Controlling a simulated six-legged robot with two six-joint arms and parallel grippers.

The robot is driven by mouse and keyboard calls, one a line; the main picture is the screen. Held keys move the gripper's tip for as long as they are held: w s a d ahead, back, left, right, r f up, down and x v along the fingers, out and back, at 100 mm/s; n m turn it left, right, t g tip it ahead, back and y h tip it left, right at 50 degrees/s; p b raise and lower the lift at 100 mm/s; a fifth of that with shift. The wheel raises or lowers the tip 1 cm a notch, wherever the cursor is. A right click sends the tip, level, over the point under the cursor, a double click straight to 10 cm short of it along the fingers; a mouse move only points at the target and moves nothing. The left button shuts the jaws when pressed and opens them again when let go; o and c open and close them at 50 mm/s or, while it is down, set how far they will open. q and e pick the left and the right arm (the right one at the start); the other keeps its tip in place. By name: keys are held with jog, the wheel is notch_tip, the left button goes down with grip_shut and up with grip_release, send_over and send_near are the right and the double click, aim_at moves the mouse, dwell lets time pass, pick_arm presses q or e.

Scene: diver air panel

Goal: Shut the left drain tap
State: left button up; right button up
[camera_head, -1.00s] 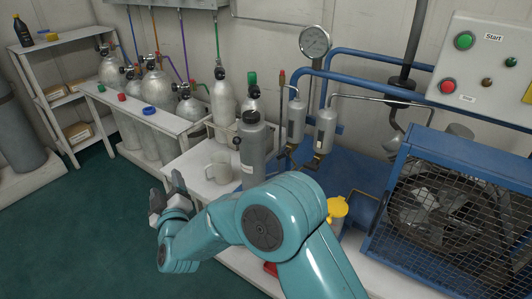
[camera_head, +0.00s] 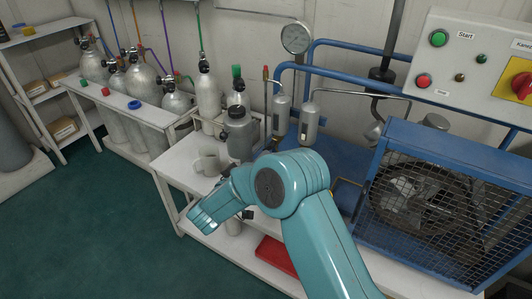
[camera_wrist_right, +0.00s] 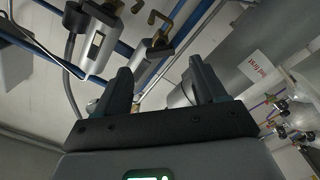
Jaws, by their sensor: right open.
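The two separator canisters stand below the gauge in the head view, the left one (camera_head: 281,112) and the right one (camera_head: 309,124). Their lower ends and drain taps are hidden or unclear behind my right arm. The right wrist view is roughly upside down. In it, the left drain tap (camera_wrist_right: 163,38) shows as brass at the end of the left canister (camera_wrist_right: 150,68). The right drain tap (camera_wrist_right: 137,6) is at the top edge. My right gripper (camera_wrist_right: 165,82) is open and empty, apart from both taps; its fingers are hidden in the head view. My left gripper is not in view.
The blue fan cage (camera_head: 430,205) is at the right. A red object (camera_head: 277,254) lies on the lower shelf. Blue pipes (camera_head: 345,77) run behind the canisters.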

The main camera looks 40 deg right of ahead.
aim_at(269, 148)
jog(key=x, duration=0.6)
jog(key=shift+b, duration=0.35)
jog(key=c, duration=1.1)
